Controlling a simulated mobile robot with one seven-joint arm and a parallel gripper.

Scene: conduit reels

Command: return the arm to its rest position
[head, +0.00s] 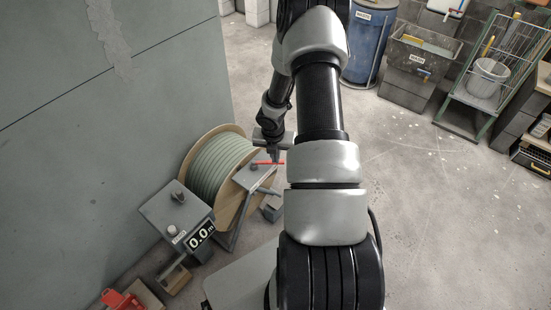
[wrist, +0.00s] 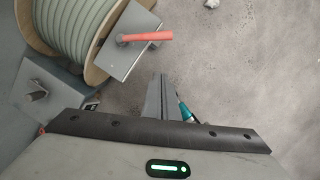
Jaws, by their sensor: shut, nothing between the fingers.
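My arm stretches forward across the head view, and my gripper (head: 275,154) hangs pointing down beside the conduit reel (head: 222,165). In the wrist view my gripper's fingers (wrist: 163,98) are together with nothing seen between them. The reel, wound with grey-green conduit, also shows in the wrist view (wrist: 78,22). A red handle (wrist: 146,37) on a grey plate lies beyond the fingers and looks apart from them. In the head view the red handle (head: 268,162) is close to my gripper. My arm hides part of the floor.
A counter box (head: 178,220) reading 0.0 stands left of the reel, by a grey wall (head: 90,110). A blue barrel (head: 368,40), a grey bin (head: 424,55) and a wire cart (head: 495,70) stand at the back right.

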